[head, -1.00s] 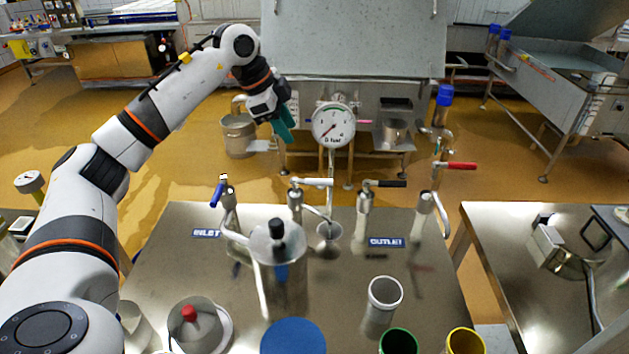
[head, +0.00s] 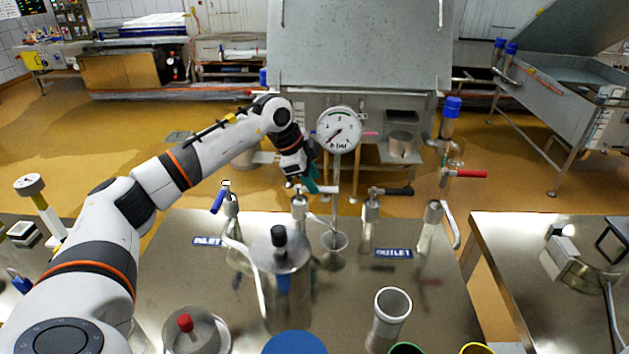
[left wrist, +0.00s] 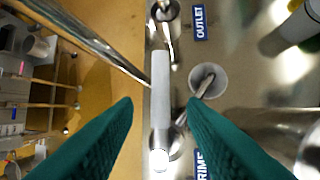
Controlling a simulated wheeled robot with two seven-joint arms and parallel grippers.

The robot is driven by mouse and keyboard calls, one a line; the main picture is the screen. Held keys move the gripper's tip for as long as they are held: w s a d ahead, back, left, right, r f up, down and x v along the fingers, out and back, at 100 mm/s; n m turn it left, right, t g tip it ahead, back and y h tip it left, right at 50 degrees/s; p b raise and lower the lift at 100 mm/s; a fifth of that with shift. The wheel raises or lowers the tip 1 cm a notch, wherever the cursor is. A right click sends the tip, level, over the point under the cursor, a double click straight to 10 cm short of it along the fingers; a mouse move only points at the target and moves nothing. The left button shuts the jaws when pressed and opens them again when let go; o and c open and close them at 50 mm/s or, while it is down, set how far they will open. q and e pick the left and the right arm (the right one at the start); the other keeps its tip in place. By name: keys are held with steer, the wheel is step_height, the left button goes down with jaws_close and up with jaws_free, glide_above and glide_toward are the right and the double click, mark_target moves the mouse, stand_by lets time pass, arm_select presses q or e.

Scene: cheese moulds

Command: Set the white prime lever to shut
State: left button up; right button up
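The white prime lever (head: 324,190) sits on top of a steel valve (head: 299,212) near the far edge of the steel table and points to the right. My left gripper (head: 311,184) has teal fingers and is right at the lever, partly covering it. In the left wrist view the white lever (left wrist: 161,105) lies lengthwise between the two spread fingers, with a visible gap on each side. The "PRIME" label (left wrist: 201,164) shows partly there, cut by a finger. My right gripper is not in view.
The round gauge (head: 338,130) on its thin post stands just right of my left gripper. A blue lever (head: 218,201), a black lever (head: 392,191) and a red lever (head: 466,174) are nearby. A lidded steel vessel (head: 280,250) stands in front.

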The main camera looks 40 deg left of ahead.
arm_select(q)
steer(key=shift+x, duration=0.95)
steer(key=shift+c, duration=0.2)
jaws_close()
